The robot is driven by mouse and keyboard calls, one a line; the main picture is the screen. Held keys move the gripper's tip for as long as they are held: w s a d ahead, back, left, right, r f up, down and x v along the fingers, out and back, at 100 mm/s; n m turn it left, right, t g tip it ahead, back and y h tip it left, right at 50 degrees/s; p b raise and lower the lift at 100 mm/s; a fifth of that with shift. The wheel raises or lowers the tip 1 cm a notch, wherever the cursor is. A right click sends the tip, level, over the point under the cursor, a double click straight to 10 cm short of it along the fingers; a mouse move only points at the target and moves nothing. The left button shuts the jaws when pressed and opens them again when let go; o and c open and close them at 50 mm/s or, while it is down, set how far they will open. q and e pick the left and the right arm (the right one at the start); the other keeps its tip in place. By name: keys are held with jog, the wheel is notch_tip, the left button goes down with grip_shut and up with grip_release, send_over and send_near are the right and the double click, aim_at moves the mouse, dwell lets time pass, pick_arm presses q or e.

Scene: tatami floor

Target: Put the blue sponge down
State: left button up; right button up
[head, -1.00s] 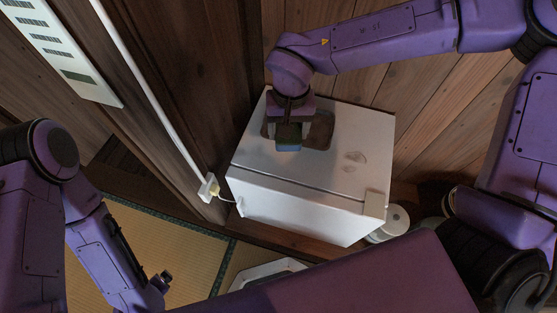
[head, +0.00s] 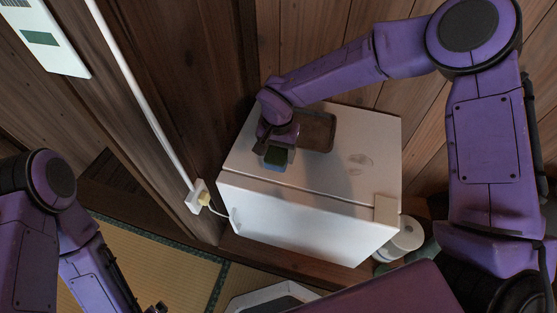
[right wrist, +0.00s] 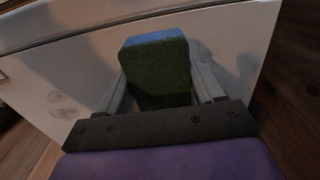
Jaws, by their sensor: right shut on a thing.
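The blue sponge (head: 275,158) has a dark green side and a blue end. My right gripper (head: 279,147) is shut on it, over the white fridge top (head: 240,150), left of the brown tray (head: 321,133) and near the front edge. In the right wrist view the sponge (right wrist: 158,70) stands between the two grey fingers. I cannot tell whether its underside touches the fridge top. My left gripper (head: 156,308) barely shows at the bottom edge, and its jaws cannot be made out.
A white plug (head: 199,197) and cable sit left of the fridge by a wooden post. White rolls (head: 405,236) stand at the fridge's right front. The fridge top is bare right of the tray, apart from a faint round mark (head: 360,162).

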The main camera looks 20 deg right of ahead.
aim_at(278, 159)
jog(key=f, duration=0.2)
jog(key=f+b, duration=0.1)
jog(key=f, duration=0.1)
jog(key=shift+w+d, duration=0.15)
jog(key=shift+w, duration=0.25)
jog(key=o, duration=0.9)
jog(key=shift+f, duration=0.15)
jog(key=shift+o, duration=0.2)
notch_tip(278, 159, up, 12)
jog(key=p, duration=0.3)
jog(key=shift+r, duration=0.2)
